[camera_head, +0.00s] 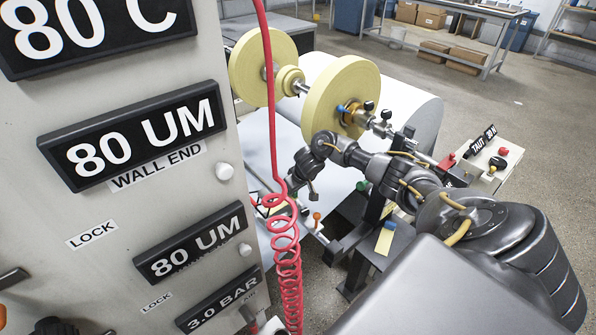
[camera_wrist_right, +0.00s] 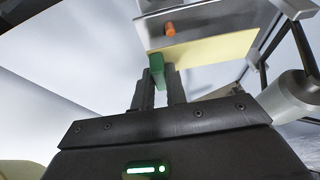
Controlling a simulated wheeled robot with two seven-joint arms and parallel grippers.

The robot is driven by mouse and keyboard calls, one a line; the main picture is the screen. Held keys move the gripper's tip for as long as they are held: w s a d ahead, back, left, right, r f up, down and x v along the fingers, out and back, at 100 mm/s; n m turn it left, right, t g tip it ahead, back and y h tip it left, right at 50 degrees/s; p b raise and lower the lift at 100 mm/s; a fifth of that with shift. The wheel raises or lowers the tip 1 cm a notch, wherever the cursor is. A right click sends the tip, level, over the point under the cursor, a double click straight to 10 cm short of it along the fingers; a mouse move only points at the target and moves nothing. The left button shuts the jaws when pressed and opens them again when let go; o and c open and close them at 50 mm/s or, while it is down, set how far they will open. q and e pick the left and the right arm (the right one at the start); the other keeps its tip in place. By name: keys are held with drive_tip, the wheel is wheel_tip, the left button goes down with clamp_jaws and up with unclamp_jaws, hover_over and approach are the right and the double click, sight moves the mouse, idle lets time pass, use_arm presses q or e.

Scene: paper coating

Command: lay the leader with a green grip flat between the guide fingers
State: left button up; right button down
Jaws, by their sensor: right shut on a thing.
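My right gripper (camera_wrist_right: 158,88) is shut on the green grip (camera_wrist_right: 157,68) of the leader, which stands between its two dark fingers in the right wrist view. A pale yellow strip (camera_wrist_right: 212,50), apparently the leader's sheet, runs right from the grip, beside a metal plate (camera_wrist_right: 205,18) with an orange knob (camera_wrist_right: 171,29). The grip is hard to make out there. I cannot pick out the guide fingers for certain. My left gripper is out of view.
A grey panel (camera_head: 100,235) with black signs fills the left. A red coiled hose (camera_head: 285,240) hangs before the machine. Yellow rolls (camera_head: 340,95) sit on a shaft behind my right arm. A control box (camera_head: 490,165) stands at right; floor beyond it is open.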

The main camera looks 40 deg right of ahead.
drive_tip(key=shift+a+f, duration=0.35)
drive_tip(key=shift+a, duration=0.1)
drive_tip(key=shift+f+b, duration=0.3)
drive_tip(key=shift+f, duration=0.15)
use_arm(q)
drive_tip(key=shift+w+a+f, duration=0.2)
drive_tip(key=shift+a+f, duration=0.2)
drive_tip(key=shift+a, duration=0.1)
use_arm(e)
drive_tip(key=shift+f, duration=0.3)
drive_tip(key=c, duration=1.6)
unclamp_jaws()
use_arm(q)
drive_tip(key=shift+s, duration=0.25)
use_arm(e)
drive_tip(key=shift+o, duration=1.3)
